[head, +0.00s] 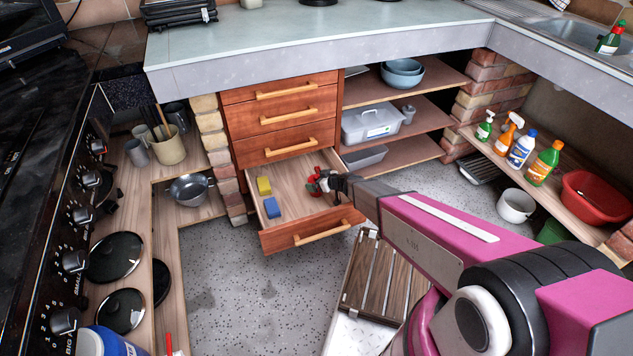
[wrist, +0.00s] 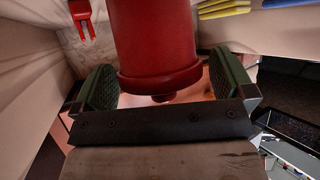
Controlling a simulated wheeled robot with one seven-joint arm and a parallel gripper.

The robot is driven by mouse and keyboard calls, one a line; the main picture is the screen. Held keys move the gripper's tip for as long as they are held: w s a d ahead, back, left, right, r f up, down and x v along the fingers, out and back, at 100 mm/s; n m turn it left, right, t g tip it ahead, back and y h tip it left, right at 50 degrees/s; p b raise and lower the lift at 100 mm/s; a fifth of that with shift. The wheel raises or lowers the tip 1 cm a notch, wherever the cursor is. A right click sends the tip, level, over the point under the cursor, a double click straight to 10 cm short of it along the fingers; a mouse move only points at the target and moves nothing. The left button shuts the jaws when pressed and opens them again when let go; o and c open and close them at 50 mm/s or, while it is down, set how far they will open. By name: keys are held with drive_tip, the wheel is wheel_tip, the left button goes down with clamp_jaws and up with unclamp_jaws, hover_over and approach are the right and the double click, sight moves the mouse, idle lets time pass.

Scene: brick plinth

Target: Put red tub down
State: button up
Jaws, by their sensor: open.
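The red tub (wrist: 155,45) is a red cylinder with a wider rim, seen large in the wrist view. It stands between the two green-padded fingers of my gripper (wrist: 163,86), which are open on either side of it. In the head view my gripper (head: 326,183) is inside the open wooden drawer (head: 288,212), at its right side. A small red part of the tub (head: 312,188) shows there beside the fingers; the rest is hidden by my gripper. I cannot tell how its base meets the drawer floor.
A small red item (wrist: 82,22) lies in the drawer corner in the wrist view. A red basin (head: 597,196) sits on the right shelf. The drawer's middle is clear.

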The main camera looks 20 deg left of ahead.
drive_tip(key=v, duration=0.7)
